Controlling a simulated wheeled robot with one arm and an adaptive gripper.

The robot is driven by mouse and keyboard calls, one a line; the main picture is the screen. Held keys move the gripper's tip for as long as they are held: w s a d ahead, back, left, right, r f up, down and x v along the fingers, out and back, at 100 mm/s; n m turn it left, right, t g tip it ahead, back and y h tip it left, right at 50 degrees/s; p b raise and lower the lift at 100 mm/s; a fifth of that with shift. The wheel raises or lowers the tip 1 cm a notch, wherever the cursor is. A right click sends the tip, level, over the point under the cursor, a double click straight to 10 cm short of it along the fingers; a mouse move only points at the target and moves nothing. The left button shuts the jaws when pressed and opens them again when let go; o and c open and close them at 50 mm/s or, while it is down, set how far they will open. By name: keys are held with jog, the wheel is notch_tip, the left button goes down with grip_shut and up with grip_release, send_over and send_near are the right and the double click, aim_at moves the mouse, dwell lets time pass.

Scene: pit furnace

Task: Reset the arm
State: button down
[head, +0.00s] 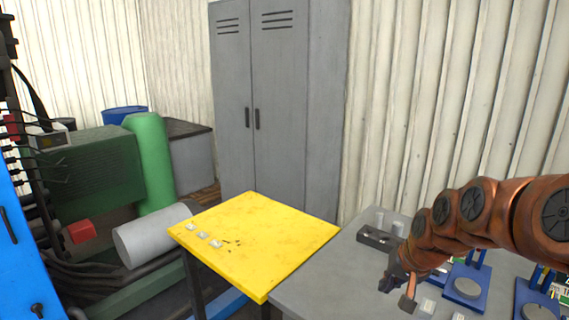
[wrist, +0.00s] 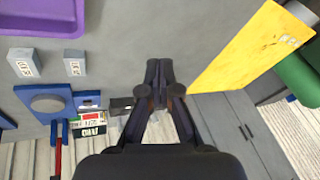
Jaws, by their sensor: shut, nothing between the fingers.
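My copper-coloured arm reaches in from the right in the head view. My gripper (head: 398,288) hangs over the grey table (head: 325,270), near its left part. In the wrist view my gripper (wrist: 158,70) has its dark fingers together, with nothing held between them. Its exact height above the table is hard to tell.
A yellow table (head: 265,235) with small white pieces stands left of the grey table. A dark holder (head: 375,238) and blue devices (head: 467,287) stand near my arm. A purple bin (wrist: 40,15) shows in the wrist view. Grey lockers (head: 280,110) stand behind.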

jog(key=s+a+n+g+h+p, duration=0.1)
jog(key=s+a+n+g, duration=0.1)
jog(key=s, duration=1.3)
jog(key=s+a+n+g+h+p, duration=0.1)
jog(key=s+a+g, duration=0.2)
jog(key=s, duration=1.3)
jog(key=shift+s+a+n+g+p, duration=0.2)
jog(key=shift+s+n+g+p, duration=0.15)
jog(key=shift+g, duration=0.35)
jog(key=shift+w+f, duration=0.1)
